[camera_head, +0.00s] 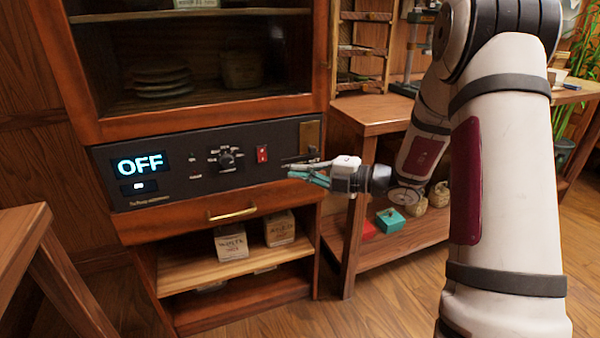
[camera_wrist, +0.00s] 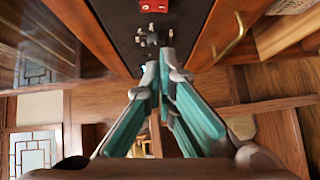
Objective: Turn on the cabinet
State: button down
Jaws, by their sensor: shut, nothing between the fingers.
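The cabinet (camera_head: 215,105) is dark wood with a black control panel (camera_head: 260,180) across its middle. Its display (camera_head: 140,165) reads OFF in pale blue letters. A black rotary knob (camera_head: 227,157) with small markings around it sits mid-panel. A red rocker switch (camera_head: 262,153) is to its right. In the wrist view the red switch (camera_wrist: 153,5) is cut by the top edge, and the knob (camera_wrist: 153,38) is below it. My gripper (camera_head: 293,174) has teal fingers and is shut and empty in front of the panel's right end, pointing left. Contact with the panel cannot be told.
A drawer with a brass handle (camera_head: 232,213) lies below the panel. Wrapped tea packages (camera_head: 231,242) stand on the open shelf under it. A wooden side table (camera_head: 385,112) adjoins the cabinet at right. Another wooden table (camera_head: 22,235) edges in at left.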

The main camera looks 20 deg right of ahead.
aim_at(262, 154)
jog(key=shift+w+a+f+b, duration=0.2)
jog(key=shift+w+a+b, duration=0.6)
jog(key=shift+w, duration=0.7)
jog(key=shift+w+a+f+b, duration=0.15)
jog(key=shift+w+a+b, duration=0.4)
jog(key=shift+w+a, duration=0.7)
jog(key=shift+w+a+f+b, duration=0.2)
jog(key=shift+w+a+b, duration=0.45)
jog(key=shift+w, duration=1.1)
jog(key=shift+w+d+p, duration=0.1)
jog(key=shift+p, duration=0.35)
jog(key=shift+w+p, duration=0.15)
jog(key=shift+p, duration=0.35)
jog(key=shift+f, duration=0.15)
